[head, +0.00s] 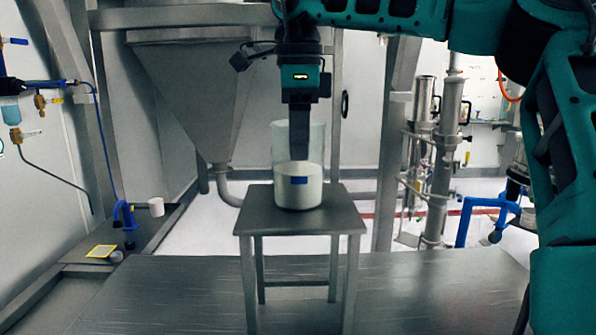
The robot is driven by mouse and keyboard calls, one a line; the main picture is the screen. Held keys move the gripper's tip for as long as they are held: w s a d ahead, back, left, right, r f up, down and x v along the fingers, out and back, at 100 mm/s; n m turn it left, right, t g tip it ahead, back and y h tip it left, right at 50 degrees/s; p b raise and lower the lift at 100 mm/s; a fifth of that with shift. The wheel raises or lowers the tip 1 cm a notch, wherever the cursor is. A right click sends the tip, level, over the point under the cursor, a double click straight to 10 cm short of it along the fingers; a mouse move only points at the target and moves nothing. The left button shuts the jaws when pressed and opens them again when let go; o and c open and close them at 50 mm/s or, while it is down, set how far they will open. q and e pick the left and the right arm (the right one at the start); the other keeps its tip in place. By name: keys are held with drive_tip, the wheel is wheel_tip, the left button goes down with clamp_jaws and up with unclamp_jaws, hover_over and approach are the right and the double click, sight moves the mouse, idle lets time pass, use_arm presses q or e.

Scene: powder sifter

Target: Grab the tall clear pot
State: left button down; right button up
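The tall clear pot (298,194) stands upright on a small grey metal stool (350,222). White material fills its lower part, and a small blue label is on its front. My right gripper (299,157) points straight down at the pot, its fingers overlapping the upper clear wall and ending near the top of the white material. I see the fingers edge-on, so I cannot tell their gap, or whether they are inside the pot or around its wall. My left gripper is not in view.
The stool stands by a wide grey metal surface (180,295). A large hopper (190,85) is behind on the left. A blue fitting (125,215), a white cup (156,207) and a yellow-edged card (101,251) are on the left ledge. Steel pipes (435,170) stand at right.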

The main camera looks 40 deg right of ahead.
drive_tip(key=shift+f, duration=0.95)
clamp_jaws()
